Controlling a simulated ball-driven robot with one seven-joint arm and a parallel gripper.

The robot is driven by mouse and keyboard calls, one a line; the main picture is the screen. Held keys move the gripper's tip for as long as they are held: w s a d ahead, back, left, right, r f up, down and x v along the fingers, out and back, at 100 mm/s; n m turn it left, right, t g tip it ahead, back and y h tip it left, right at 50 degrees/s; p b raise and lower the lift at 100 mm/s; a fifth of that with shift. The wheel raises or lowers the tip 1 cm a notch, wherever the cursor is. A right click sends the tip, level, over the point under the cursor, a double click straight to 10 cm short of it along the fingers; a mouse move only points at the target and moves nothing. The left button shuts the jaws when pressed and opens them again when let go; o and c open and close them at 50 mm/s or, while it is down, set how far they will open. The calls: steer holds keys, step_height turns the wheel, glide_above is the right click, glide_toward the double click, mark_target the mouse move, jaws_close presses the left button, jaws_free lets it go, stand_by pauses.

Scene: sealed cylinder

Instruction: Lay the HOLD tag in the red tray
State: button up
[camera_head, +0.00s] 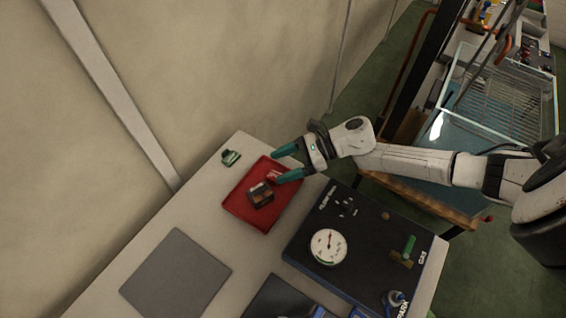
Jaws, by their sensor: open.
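The red tray (240,208) lies on the pale table, left of the black gauge panel. A small red piece with white marks (274,174) shows at the tray's upper right, close to my lower fingertip. It looks like the HOLD tag, but its lettering is too small to read. My gripper (276,166) has teal fingers spread apart over the tray's upper right edge. Its fingers partly cover that corner. I cannot tell whether a finger touches the red and white piece. A dark block with brown and pale parts (261,195) sits in the middle of the tray.
A small green and white object (231,158) stands at the table's far edge. The black panel (316,263) carries a round gauge (328,246) and a green-handled valve (408,248). A grey mat (176,276) lies at lower left. A wire basket (497,88) stands at upper right.

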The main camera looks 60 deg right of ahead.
steer(key=b+v, duration=0.2)
steer(key=v, duration=0.9)
steer(key=shift+s+d+b, duration=0.3)
steer(key=shift+f, duration=0.1)
